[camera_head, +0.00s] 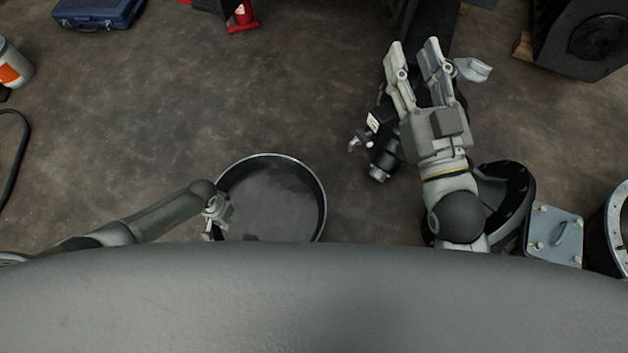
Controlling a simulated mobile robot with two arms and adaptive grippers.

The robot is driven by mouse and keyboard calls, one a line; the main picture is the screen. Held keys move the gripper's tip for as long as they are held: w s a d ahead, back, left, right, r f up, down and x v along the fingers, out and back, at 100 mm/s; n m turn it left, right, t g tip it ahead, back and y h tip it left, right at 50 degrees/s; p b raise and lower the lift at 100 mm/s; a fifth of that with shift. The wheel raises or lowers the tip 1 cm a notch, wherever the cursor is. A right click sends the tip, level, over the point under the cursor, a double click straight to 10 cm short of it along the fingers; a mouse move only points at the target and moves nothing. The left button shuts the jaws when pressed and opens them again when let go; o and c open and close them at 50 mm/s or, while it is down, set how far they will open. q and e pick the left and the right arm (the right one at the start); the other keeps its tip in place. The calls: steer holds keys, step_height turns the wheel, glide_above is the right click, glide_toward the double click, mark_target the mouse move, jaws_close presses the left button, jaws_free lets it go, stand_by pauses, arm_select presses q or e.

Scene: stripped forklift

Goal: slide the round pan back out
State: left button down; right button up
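The round pan (275,200) is a wide, shallow, dark pan with a thin pale rim, lying on the floor at lower centre. Its near edge is hidden behind my own body. My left gripper (213,220) is at the pan's left rim, small and seen from above. I cannot tell whether its fingers are closed on the rim or only beside it. My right gripper (416,48) is up and to the right of the pan, well apart from it. Its two fingers point away from me with a gap between them, and nothing shows held there.
A dark mechanical part (385,150) lies beside my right gripper. A black round housing (508,195) and a grey plate with a handle (553,235) are at the lower right. A blue case (97,14) is at the far left. The floor beyond the pan is clear.

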steer(key=shift+w+d+f+g+h+p, duration=0.2)
steer(key=shift+f+g, duration=0.5)
steer(key=shift+f, duration=0.55)
steer(key=shift+d+f+g+h+p, duration=0.1)
steer(key=shift+f+g+h+p, duration=0.2)
steer(key=shift+f+g, duration=0.7)
steer(key=shift+f+t, duration=0.25)
steer(key=shift+t, duration=0.05)
